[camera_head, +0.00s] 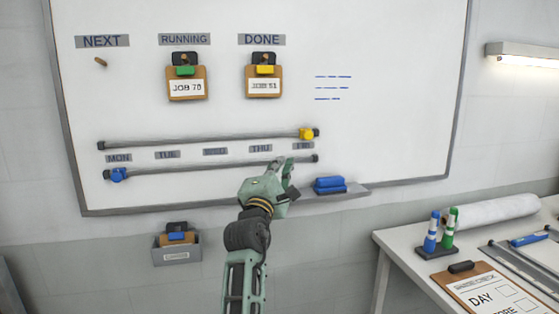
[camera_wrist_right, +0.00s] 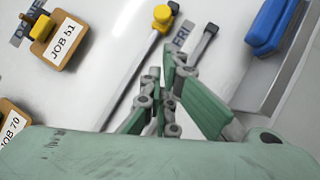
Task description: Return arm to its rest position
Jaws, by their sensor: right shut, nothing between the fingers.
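My right arm reaches up from the bottom in the head view, and its green gripper (camera_head: 288,168) is in front of the whiteboard's lower part, near the right end of the lower rail (camera_head: 220,166). In the right wrist view the gripper's fingers (camera_wrist_right: 168,75) are together with nothing between them. A yellow slider (camera_head: 306,134) sits at the right end of the upper rail (camera_head: 215,139), near FRI; the yellow slider also shows in the wrist view (camera_wrist_right: 162,16). A blue slider (camera_head: 118,174) sits at the left end of the lower rail, under MON. My left gripper is not in view.
A blue eraser (camera_head: 330,185) rests on the board's tray (camera_head: 352,190), right of my gripper. JOB 70 (camera_head: 186,85) hangs under RUNNING and JOB 51 (camera_head: 263,83) under DONE. A grey wall bin (camera_head: 177,249) is lower left. A white table (camera_head: 398,245) stands right.

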